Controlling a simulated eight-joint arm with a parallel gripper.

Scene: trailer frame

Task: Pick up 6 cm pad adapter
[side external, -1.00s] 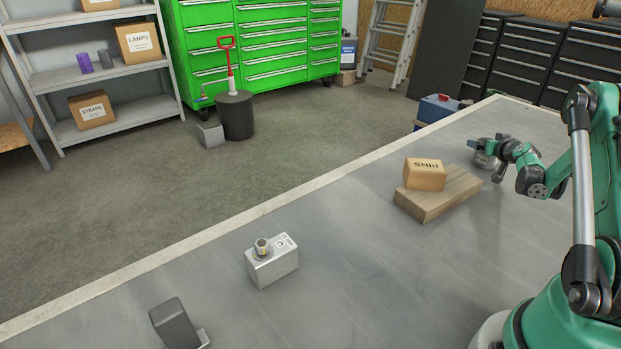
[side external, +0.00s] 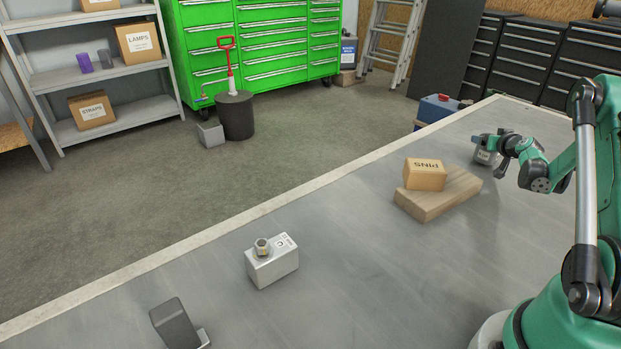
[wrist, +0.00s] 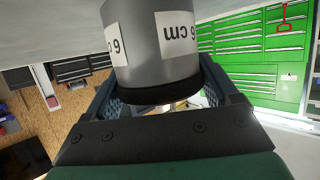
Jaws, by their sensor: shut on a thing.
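The 6 cm pad adapter (wrist: 150,55) is a grey cylinder with white "6 cm" labels and a dark rim. In the wrist view it sits between the two fingers of my gripper (wrist: 160,92), which is shut on it. In the side view the adapter (side external: 484,157) is small, at the far right part of the table, with my gripper (side external: 500,146) at it. Its full outline is partly hidden by the gripper, and the gap under it is hard to judge.
A box marked PINS (side external: 425,174) stands on a wooden block (side external: 438,200) left of my gripper. A silver box with a round fitting (side external: 273,265) and a dark angled block (side external: 174,324) stand nearer on the grey table (side external: 370,270). The table between them is clear.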

